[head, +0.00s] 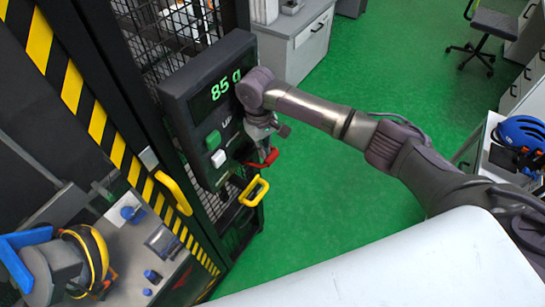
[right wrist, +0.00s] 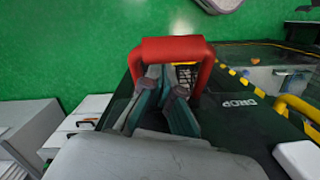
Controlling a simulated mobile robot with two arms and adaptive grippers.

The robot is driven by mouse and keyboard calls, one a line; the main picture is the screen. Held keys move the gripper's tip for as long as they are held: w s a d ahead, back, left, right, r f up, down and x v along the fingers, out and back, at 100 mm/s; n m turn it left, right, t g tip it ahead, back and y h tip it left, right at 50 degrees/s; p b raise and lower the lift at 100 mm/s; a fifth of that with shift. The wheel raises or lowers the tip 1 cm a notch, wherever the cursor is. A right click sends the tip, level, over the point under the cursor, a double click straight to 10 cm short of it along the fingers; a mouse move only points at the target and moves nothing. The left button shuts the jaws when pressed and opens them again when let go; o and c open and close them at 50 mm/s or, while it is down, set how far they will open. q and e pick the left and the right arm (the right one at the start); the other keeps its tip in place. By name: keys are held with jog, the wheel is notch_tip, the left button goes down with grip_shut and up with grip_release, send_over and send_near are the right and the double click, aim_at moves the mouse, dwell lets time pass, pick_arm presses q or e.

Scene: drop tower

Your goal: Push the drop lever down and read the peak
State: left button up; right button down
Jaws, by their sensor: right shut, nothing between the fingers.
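A dark control box (head: 183,92) hangs on the mesh cage. Its green display (head: 217,95) reads "85 g", close beside my wrist. Below are a green button (head: 213,140) and a white one (head: 218,158). The red lever (head: 264,159) sticks out low on the box's right side; in the right wrist view its U-shaped handle (right wrist: 172,48) stands beside the word DROP. My right gripper (head: 260,143) is shut and empty at the lever. In the wrist view its fingers (right wrist: 165,88) lie within the handle's outline; contact is unclear. My left gripper is not in view.
A yellow handle (head: 254,191) sits just below the lever and another yellow handle (head: 174,193) on the striped frame at left. A bench with yellow ear muffs (head: 92,258) stands lower left. Green floor (head: 330,160) is clear to the right.

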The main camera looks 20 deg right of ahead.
notch_tip(320, 180, up, 9)
jog(key=shift+w+f, duration=0.2)
jog(key=shift+w, duration=0.15)
jog(key=shift+s+a, duration=0.1)
dwell(0.9)
